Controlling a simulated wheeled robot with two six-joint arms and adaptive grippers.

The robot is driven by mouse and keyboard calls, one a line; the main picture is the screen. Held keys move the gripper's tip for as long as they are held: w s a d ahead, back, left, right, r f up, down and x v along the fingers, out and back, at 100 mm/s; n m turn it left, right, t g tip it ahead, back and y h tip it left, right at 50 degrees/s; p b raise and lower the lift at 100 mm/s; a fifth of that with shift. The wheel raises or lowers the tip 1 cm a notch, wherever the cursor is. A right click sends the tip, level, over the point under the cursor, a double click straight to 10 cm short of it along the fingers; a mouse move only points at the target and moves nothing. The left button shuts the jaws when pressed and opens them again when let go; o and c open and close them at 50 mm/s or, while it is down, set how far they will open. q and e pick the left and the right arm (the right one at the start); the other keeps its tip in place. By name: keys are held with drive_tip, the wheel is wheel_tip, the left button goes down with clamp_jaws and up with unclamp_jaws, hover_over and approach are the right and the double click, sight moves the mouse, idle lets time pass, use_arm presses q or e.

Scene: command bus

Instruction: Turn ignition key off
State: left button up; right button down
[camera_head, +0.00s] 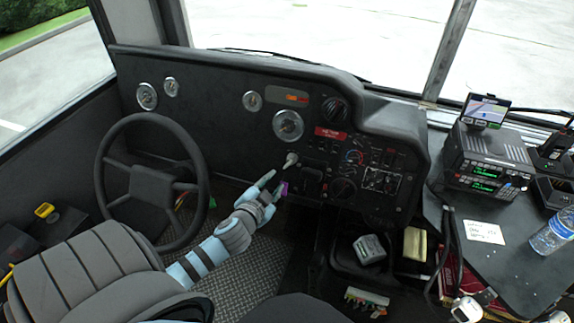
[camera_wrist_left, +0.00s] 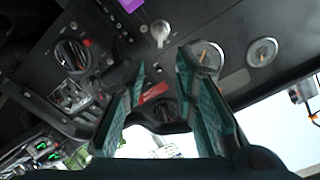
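The ignition key (camera_head: 291,160) is a small pale grey key on the black dashboard, right of the steering wheel. It also shows in the left wrist view (camera_wrist_left: 160,33), just beyond my fingertips and roughly between their lines. A purple piece (camera_wrist_left: 130,5) shows beside it at the top edge, and in the head view (camera_head: 284,188) near a fingertip; whether it hangs from the key I cannot tell. My left gripper (camera_head: 274,182) is open and empty, its teal fingers apart (camera_wrist_left: 161,60), just below and left of the key. My right gripper is not in view.
The steering wheel (camera_head: 150,185) stands left of my left arm. Gauges, knobs and switches surround the key. A radio stack (camera_head: 488,160), a water bottle (camera_head: 553,232) and a white note (camera_head: 484,232) are on the right-hand console. A driver's seat (camera_head: 85,280) fills the lower left.

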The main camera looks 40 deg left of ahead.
sight(287, 166)
use_arm(q)
drive_tip(key=b+x, duration=0.2)
drive_tip(key=x, duration=1)
drive_tip(key=shift+w+a+f, duration=0.1)
drive_tip(key=shift+w+f, duration=0.05)
drive_tip(key=shift+w+a+f, duration=0.1)
drive_tip(key=shift+w+a, duration=0.1)
drive_tip(key=shift+w, duration=0.25)
drive_tip(key=shift+s, duration=0.1)
clamp_jaws()
